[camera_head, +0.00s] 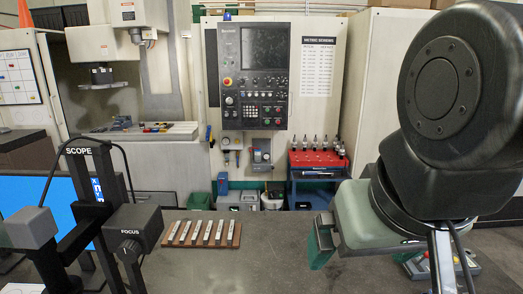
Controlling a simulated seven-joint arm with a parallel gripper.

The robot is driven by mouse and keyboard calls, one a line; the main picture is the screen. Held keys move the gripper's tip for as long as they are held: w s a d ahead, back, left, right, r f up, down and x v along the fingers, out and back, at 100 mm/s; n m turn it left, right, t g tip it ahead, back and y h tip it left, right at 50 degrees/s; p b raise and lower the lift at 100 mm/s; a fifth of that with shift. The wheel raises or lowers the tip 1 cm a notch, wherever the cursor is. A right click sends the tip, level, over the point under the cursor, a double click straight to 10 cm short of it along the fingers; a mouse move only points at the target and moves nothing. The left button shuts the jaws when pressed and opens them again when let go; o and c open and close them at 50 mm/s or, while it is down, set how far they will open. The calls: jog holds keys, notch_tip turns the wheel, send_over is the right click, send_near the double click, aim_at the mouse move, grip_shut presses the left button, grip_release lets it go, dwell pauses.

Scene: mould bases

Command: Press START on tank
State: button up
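My black arm fills the right side of the view. At its end, my gripper (321,242) shows as a pale green-grey hand with teal finger parts, hanging over the right part of the grey bench. The gap between the fingers does not show clearly, and I see nothing held. I cannot make out a tank with a START label. A small grey box with red and other coloured controls (420,264) sits on the bench at the right, partly hidden by my arm and apart from my gripper. I cannot read its labels or tell whether it belongs to the tank.
A black scope stand (85,200) with a focus block (133,228) rises at the left front. A brown rack of several metal pieces (201,234) lies on the bench (240,268). A machine control panel (254,75) and red tool cart (318,160) stand behind.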

grip_shut()
dwell(0.3)
dwell(1.2)
